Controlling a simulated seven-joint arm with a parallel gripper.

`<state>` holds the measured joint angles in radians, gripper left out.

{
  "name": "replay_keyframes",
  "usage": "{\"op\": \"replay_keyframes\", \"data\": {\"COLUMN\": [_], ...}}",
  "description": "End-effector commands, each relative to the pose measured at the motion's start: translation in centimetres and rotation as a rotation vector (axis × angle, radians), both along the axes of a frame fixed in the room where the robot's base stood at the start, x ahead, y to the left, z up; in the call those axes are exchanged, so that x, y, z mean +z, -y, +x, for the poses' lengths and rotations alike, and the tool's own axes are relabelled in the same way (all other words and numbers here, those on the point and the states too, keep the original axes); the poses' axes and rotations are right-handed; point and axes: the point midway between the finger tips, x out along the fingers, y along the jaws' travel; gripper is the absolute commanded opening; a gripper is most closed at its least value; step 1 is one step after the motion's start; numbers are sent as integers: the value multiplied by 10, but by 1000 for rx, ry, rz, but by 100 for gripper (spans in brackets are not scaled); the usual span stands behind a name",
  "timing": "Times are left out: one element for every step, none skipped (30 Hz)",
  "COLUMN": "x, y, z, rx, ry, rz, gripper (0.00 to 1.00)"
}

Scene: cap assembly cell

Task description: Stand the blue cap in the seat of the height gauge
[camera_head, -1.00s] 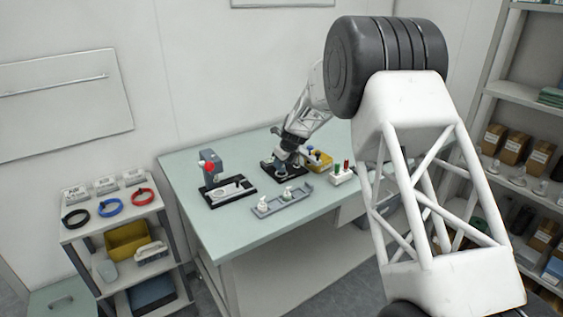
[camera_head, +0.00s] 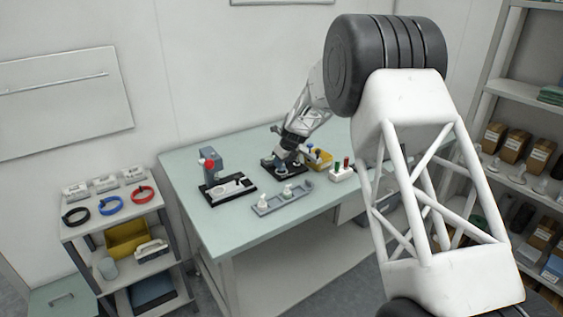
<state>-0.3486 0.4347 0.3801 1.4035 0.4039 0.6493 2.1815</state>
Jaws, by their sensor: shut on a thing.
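My gripper (camera_head: 282,159) is at the far end of my arm, low over a small black-based device (camera_head: 269,166) at the back middle of the table. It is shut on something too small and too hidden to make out. I cannot tell whether this device or the black-based stand with a red knob (camera_head: 210,164), to its left, is the height gauge. No seat can be picked out. A small blue-topped thing (camera_head: 309,147) shows by the yellow bin, right of my gripper. I cannot tell whether it is a cap.
A grey tray (camera_head: 270,208) with white pieces lies in front of my gripper. A yellow bin (camera_head: 321,160) and a white block (camera_head: 341,176) with green- and red-topped pieces stand to the right. The table's (camera_head: 232,236) front left is clear. A cart (camera_head: 96,232) stands left.

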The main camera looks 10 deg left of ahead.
Motion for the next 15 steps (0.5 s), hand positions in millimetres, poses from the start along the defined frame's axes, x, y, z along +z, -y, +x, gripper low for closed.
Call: {"op": "replay_keyframes", "data": {"x": [0, 0, -1, -1, -2, -3, -4, -4, -5, -6, -7, -7, -8, -8, -8], "y": [0, 0, 0, 0, 0, 0, 0, 0, 0, 0, 0, 0, 0, 0, 0], "z": [0, 0, 0, 0, 0, 0, 0, 0, 0, 0, 0, 0, 0, 0, 0], "rx": [0, 0, 0, 0, 0, 0, 0, 0, 0, 0, 0, 0, 0, 0, 0], "ry": [0, 0, 0, 0, 0, 0, 0, 0, 0, 0, 0, 0, 0, 0, 0], "rz": [0, 0, 0, 0, 0, 0, 0, 0, 0, 0, 0, 0, 0, 0, 0], "gripper": [22, 22, 22, 22, 22, 22, 22, 22, 22, 22, 22, 22, 22, 22, 22]}}
